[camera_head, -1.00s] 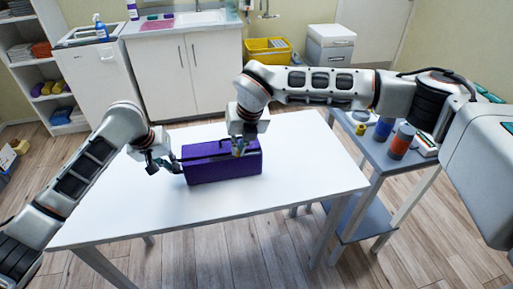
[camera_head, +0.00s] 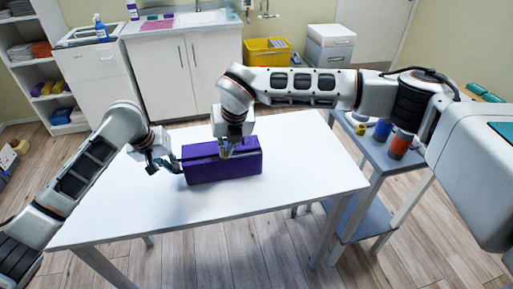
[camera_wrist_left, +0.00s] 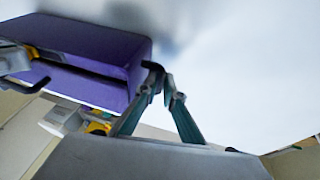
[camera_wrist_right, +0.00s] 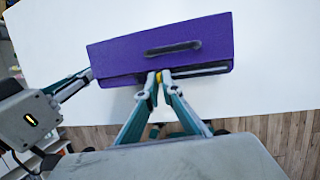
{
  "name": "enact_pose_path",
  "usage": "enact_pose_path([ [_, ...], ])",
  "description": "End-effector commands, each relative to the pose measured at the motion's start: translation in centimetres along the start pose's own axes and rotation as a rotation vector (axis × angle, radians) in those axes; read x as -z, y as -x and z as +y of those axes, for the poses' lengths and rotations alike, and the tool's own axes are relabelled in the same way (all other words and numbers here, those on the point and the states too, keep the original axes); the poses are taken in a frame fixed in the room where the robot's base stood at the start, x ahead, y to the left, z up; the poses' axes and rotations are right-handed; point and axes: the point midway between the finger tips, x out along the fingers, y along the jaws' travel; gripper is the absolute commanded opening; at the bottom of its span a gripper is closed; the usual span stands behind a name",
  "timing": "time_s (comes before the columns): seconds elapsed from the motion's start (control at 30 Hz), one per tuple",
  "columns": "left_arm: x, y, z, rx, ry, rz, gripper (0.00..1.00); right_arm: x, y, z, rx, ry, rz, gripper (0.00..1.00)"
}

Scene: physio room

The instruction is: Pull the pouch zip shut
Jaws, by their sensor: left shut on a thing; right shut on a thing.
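The purple pouch (camera_head: 225,168) lies on the white table, long side facing me; it also shows in the left wrist view (camera_wrist_left: 75,40) and right wrist view (camera_wrist_right: 200,40). A dark slit runs along its top. My left gripper (camera_head: 175,165) is at the pouch's left end, shut on a small dark end tab (camera_wrist_left: 152,67). My right gripper (camera_head: 225,153) is over the top near the middle, shut on the yellow zip pull (camera_wrist_right: 157,76). In the right wrist view, a dark gap shows left of the fingers and a grey strip right of them. The slider itself is mostly hidden.
The white table (camera_head: 290,180) is bare around the pouch. A yellow crate (camera_head: 267,50) and white cabinets are behind.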

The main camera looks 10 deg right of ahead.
Motion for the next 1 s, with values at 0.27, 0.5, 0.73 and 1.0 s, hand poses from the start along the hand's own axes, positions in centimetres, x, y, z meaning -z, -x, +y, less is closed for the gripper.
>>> enact_pose_path([
  [0.27, -0.1, 0.0, 0.2, -0.004, -0.003, -0.001, 0.00, -0.1, -0.1, 1.1, -0.001, 0.002, -0.003, 0.00],
  [0.5, -0.1, 0.0, 0.2, -0.003, -0.003, -0.001, 0.00, -0.1, -0.2, 1.9, -0.001, 0.002, -0.003, 0.00],
  [0.73, -0.1, 0.0, 0.2, -0.003, -0.003, -0.001, 0.00, -0.1, -0.4, 2.7, -0.001, 0.001, -0.003, 0.00],
  [1.0, -0.1, 0.0, 0.2, -0.003, -0.003, -0.001, 0.00, -0.1, -0.5, 3.5, -0.001, 0.001, -0.003, 0.08],
])
